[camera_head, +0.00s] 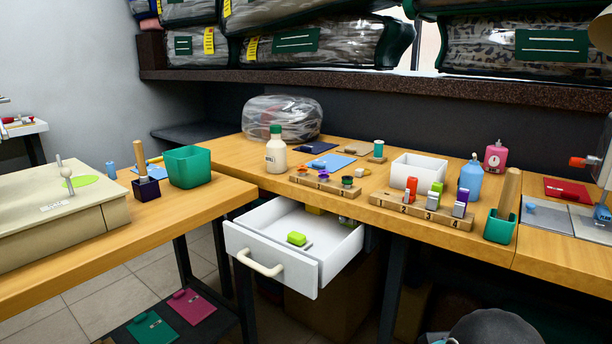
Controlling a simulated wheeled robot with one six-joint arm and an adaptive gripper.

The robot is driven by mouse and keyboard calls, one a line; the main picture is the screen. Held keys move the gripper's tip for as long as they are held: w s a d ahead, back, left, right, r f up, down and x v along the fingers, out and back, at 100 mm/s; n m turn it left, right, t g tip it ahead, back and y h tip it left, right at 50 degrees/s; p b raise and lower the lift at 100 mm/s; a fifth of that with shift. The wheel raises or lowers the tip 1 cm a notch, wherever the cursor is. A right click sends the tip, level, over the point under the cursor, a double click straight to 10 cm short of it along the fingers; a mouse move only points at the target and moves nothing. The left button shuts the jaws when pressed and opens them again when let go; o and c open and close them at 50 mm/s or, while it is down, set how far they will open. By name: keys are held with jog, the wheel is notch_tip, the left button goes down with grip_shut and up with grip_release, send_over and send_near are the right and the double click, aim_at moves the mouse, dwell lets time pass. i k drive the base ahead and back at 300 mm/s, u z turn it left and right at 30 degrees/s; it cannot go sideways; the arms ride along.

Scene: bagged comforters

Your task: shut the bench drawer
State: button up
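The white bench drawer (322,253) stands pulled out from under the wooden bench (343,188). Its front (300,270) faces the lower left and carries a pale bar handle (259,265). Inside lie a bright green item (296,238) and, farther back, a yellowish item (315,210) partly under the bench top. The back of the drawer is hidden by the bench. My gripper is not in view, so its state and its place relative to the handle do not show.
A side table (215,196) with a green bin (188,167) stands left of the drawer. Bottles, a white tray (419,172) and wooden racks stand on the bench. Dark legs and a brown box (330,305) are below. A grey rounded shape (495,328) fills the bottom right.

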aim_at(258, 238)
jog(key=z, duration=0.95)
jog(key=i, duration=0.55)
jog(key=u, duration=1.2)
